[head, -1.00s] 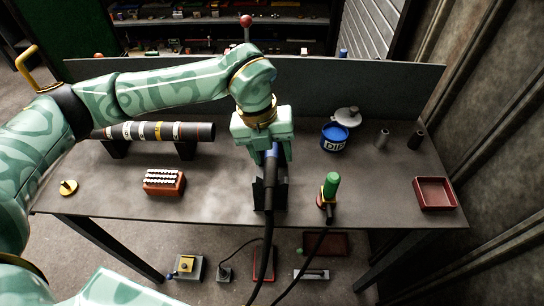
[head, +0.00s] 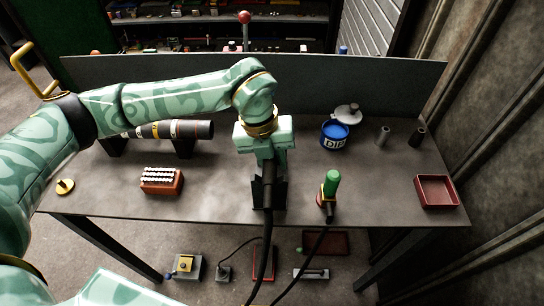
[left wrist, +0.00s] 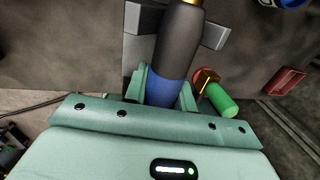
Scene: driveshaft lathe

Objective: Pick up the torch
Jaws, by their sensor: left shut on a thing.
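The torch (head: 269,178) is dark with a black cable running from its lower end over the bench's front edge. It sits in a black stand (head: 257,195) at the front middle of the bench. In the left wrist view the torch (left wrist: 181,40) shows a blue band and a brass end, with the stand's grey blocks (left wrist: 215,36) on both sides. My left gripper (head: 266,156) is shut on the torch's blue part, and its fingers also show in the wrist view (left wrist: 165,90). Whether the torch is clear of the stand cannot be told. My right gripper is not in view.
A green-handled tool (head: 331,185) with its own cable stands right of the torch. A blue pot (head: 334,136), a red tray (head: 436,191), a red block with white pieces (head: 161,181) and a banded shaft (head: 185,130) are on the bench (head: 225,195). A back panel (head: 350,85) rises behind.

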